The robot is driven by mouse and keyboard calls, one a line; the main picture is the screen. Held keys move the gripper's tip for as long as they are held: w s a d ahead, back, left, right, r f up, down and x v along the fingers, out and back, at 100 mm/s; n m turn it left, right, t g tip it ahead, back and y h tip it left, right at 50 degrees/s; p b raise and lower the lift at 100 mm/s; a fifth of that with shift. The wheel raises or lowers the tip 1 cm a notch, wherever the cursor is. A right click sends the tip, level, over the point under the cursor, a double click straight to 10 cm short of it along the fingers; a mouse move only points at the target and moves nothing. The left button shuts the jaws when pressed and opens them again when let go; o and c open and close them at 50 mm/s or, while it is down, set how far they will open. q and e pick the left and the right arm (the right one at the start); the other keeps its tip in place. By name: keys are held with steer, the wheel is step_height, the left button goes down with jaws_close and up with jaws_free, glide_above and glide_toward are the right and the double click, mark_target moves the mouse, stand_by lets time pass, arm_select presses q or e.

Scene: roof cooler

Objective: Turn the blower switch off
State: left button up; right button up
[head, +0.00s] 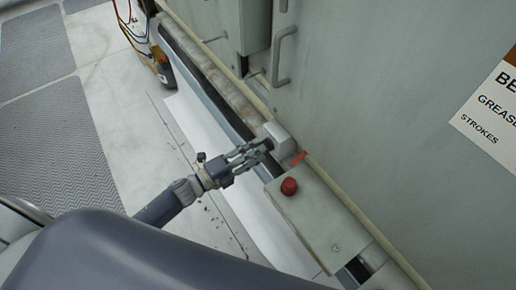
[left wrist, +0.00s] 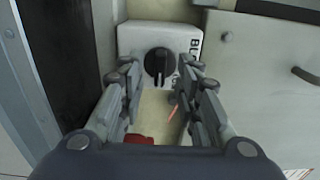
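The blower switch is a pale box (head: 279,137) with a black rotary knob, low on the cabinet wall in the head view. In the left wrist view the box (left wrist: 130,38) and its knob (left wrist: 160,62) face me, with the start of a label, "BL", at the right. The knob's grip bar looks nearly upright in that view. My left gripper (head: 260,147) is open in front of the box. Its fingers (left wrist: 160,85) appear on either side of the knob; I cannot tell whether they touch it. My right gripper is not in view.
A red button (head: 289,186) sits on a grey box (head: 320,222) nearer than the switch. A cabinet door handle (head: 283,57) is above. A yellow-black meter (head: 164,72) with leads stands at the upper left. Mesh walkway (head: 62,155) and open floor lie left.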

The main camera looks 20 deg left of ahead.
arm_select(q)
steer(key=shift+w+d, duration=0.45)
steer(key=shift+w, duration=0.1)
steer(key=c, duration=0.7)
jaws_close()
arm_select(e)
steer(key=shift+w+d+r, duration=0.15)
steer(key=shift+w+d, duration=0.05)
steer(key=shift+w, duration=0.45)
